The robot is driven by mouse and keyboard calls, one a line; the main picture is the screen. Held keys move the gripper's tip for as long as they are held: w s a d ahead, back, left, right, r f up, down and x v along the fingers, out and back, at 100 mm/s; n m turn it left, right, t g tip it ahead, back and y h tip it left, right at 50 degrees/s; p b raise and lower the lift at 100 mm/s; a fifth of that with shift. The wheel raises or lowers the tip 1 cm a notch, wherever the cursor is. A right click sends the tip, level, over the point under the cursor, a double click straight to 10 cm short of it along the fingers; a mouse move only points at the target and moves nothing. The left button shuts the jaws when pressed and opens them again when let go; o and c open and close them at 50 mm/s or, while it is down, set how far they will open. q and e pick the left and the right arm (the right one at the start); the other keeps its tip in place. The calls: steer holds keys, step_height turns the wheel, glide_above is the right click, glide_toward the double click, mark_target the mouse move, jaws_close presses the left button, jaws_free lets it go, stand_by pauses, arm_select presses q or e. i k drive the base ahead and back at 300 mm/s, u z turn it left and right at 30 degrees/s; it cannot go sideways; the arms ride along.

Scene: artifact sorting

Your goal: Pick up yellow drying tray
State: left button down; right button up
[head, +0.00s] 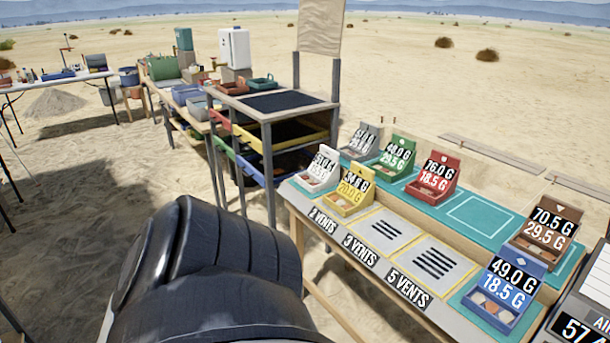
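A rack (268,150) with a dark mesh top stands left of the label table and holds coloured trays with dark insides. A yellow tray edge (308,139) shows on its upper level at the right. I cannot tell whether both belong to one tray. A small yellow holder (351,190) with a number card stands on the label table. A black part of my arm fills the lower middle of the view. Neither gripper shows.
The label table (372,255) with numbered holders and vent plates runs along the right. A scale display (580,328) is at the lower right edge. A table with blue bins (187,94) stands behind the rack, left. Open sand lies at the left.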

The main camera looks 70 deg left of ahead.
mark_target(356, 193)
steer(key=u, duration=2)
